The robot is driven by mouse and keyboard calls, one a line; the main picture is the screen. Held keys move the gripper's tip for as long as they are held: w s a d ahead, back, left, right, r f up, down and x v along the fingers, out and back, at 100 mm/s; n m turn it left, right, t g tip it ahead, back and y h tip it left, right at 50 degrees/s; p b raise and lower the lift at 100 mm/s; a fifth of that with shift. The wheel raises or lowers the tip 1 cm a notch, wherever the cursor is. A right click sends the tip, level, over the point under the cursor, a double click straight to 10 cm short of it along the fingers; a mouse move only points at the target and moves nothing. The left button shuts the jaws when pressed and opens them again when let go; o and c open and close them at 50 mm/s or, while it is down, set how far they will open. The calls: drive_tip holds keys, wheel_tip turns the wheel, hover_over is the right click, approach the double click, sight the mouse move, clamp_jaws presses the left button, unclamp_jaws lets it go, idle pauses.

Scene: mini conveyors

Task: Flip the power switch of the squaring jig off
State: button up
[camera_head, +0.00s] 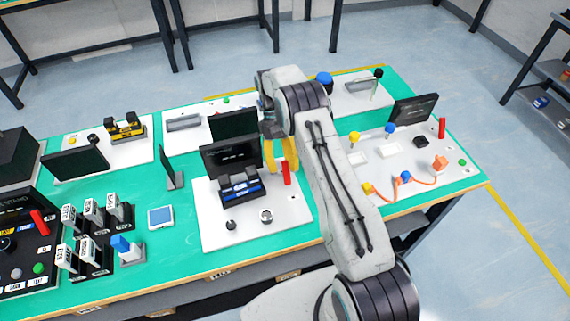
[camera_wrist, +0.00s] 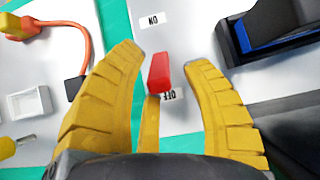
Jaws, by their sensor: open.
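The squaring jig is on a white base plate (camera_head: 240,233), with a black and blue fixture (camera_head: 240,188) and a dark screen (camera_head: 231,157) behind it. Its red switch lever (camera_head: 287,172) stands at the plate's right side. In the wrist view the red lever (camera_wrist: 159,72) lies between an ON label (camera_wrist: 153,19) and an OFF label (camera_wrist: 170,95), overlapping the OFF label's edge. My gripper (camera_wrist: 163,62) is open, its yellow fingers on both sides of the lever with gaps. In the head view my gripper (camera_head: 281,160) is just behind the lever. Whether anything touches it is unclear.
A white station with orange cables (camera_head: 388,192) and another red lever (camera_head: 442,128) lies to the right. Labelled upright blocks (camera_head: 92,212) and a blue-screened device (camera_head: 160,218) stand to the left. Bare green table (camera_head: 185,258) shows at the front.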

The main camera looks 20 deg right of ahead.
sight(285, 161)
drive_tip(key=shift+r, duration=5)
drive_tip(key=shift+r, duration=0.2)
drive_tip(key=s+r+t, duration=0.6)
drive_tip(key=s+r, duration=0.4)
drive_tip(key=r, duration=0.5)
drive_tip(key=s+f+t, duration=0.1)
drive_tip(key=s+t, duration=0.4)
drive_tip(key=s, duration=1)
drive_tip(key=shift+f, duration=0.15)
